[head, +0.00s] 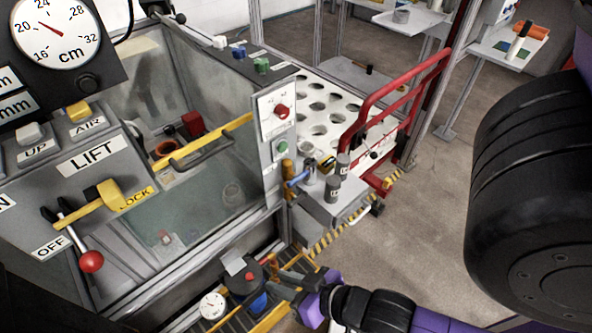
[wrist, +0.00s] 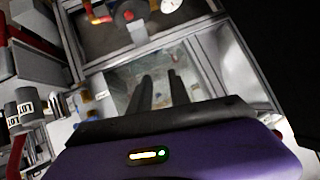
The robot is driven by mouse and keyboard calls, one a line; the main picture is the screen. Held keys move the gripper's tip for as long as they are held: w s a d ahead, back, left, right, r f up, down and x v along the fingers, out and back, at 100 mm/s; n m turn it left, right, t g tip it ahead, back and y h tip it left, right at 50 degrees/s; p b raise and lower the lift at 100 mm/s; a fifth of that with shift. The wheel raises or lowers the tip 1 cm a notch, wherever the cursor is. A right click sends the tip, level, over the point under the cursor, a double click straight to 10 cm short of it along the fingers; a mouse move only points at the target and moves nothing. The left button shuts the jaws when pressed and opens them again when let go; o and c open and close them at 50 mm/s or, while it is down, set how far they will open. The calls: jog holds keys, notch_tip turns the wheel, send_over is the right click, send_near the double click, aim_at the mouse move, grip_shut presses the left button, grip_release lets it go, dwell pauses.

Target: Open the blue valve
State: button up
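The blue valve (head: 298,181) is a small blue lever handle beside a yellow post at the right corner of the glass-walled machine in the head view. A small blue patch that may be the same valve (wrist: 86,97) shows left of my fingers in the wrist view. My gripper (head: 278,284) is low in front of the machine, below the valve and apart from it. In the wrist view my two dark fingers (wrist: 160,84) stand apart with nothing visible between them. The exact position of the handle is hard to read.
Grey canisters (head: 333,188) stand on a small shelf beside the valve. A black-lidded container (head: 245,275) and a white gauge (head: 212,305) are just left of my gripper. A red-framed cart (head: 372,115) stands behind. Floor to the right (head: 430,215) is clear.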

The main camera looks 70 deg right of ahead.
jog(key=w+d+f+m+g+h+p, duration=0.1)
jog(key=w+d+m+g+h+p, duration=0.1)
jog(key=w+d+m+p, duration=0.3)
jog(key=m+g+p, duration=0.8)
jog(key=m+g, duration=0.2)
jog(key=m, duration=0.4)
send_near(303, 174)
jog(key=shift+x, duration=4.05)
grip_shut()
